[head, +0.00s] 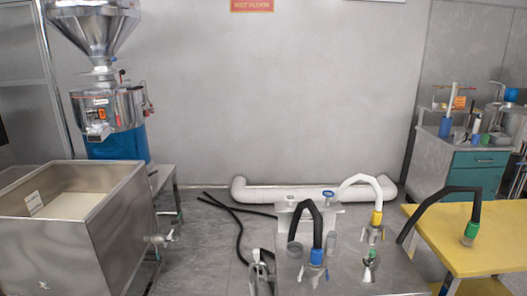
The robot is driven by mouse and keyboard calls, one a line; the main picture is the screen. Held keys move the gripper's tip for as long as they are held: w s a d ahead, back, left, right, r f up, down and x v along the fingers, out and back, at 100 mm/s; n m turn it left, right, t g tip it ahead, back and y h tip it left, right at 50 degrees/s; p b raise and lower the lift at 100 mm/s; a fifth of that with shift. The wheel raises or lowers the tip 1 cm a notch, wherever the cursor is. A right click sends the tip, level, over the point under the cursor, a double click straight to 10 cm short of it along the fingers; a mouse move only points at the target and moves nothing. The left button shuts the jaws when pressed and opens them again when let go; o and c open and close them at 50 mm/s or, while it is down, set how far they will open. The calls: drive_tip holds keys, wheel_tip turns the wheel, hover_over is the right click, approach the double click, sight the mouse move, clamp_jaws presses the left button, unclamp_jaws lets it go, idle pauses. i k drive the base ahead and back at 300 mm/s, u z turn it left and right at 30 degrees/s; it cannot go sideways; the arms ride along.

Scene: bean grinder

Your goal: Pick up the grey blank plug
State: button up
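Two small grey upright cylinders stand on the grey metal table (345,280) near the bottom centre. One is a plain grey cylinder (331,243) just right of the black hose with the blue coupling (316,257). The other grey cylinder (295,251) is just left of that hose and partly behind it. Either may be the grey blank plug; I cannot tell which. A silver cone-shaped fitting with a green ring (370,262) stands further right on the same table. My gripper is not in view.
A white hose with a yellow coupling (376,220) arches over the table. A black hose with a green coupling (471,231) reaches onto the yellow table (495,262). A steel tank (105,235) stands left, a teal cabinet (475,175) back right. Black hoses (238,225) cross the floor.

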sight(332, 236)
drive_tip(key=u, duration=1.6)
drive_tip(key=k, duration=0.1)
drive_tip(key=z, duration=3.3)
drive_tip(key=i, duration=0.75)
drive_tip(key=u, duration=0.45)
